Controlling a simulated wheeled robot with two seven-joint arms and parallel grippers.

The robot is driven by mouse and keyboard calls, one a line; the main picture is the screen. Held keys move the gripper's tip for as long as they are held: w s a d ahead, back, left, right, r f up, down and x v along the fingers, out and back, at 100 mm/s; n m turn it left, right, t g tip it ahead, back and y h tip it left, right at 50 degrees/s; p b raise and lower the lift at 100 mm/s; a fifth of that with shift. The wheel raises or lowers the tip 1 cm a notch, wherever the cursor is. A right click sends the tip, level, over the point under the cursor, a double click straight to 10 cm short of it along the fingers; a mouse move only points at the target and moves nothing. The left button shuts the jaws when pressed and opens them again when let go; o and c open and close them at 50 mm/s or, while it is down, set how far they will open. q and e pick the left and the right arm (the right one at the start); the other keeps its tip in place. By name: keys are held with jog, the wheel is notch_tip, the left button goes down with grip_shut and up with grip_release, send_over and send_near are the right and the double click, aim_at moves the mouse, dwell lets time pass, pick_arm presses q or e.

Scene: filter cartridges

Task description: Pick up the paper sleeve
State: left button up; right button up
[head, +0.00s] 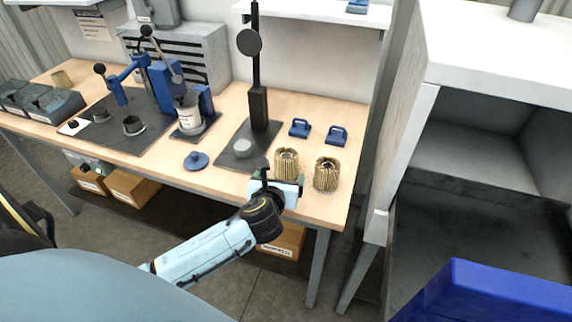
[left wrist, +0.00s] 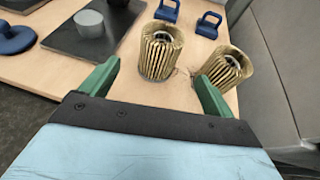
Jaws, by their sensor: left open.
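Two pleated tan paper sleeves stand upright on the right part of the wooden bench. The left one (head: 286,162) is just beyond my left gripper (head: 279,178); the right one (head: 326,174) stands beside it. In the left wrist view the left sleeve (left wrist: 160,50) stands ahead, between the lines of the two green fingers (left wrist: 152,88). The right sleeve (left wrist: 226,68) is close to the right finger's outer side. My left gripper is open and empty, at the bench's front edge. My right gripper is not in view.
Two blue clamp-like parts (head: 299,128) lie behind the sleeves. A black stand (head: 258,105) on a dark plate with a grey disc (head: 242,147) is to the left, with a blue knobbed lid (head: 195,160) before it. A grey cabinet (head: 480,130) and a blue bin (head: 490,295) are at right.

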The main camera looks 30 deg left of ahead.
aim_at(284, 168)
pick_arm(q)
jog(key=b+x, duration=0.1)
jog(key=x, duration=0.4)
jog(key=shift+f, duration=0.15)
jog(key=shift+b+x, duration=0.6)
jog(key=shift+x, duration=2.15)
jog(key=c, duration=1.1)
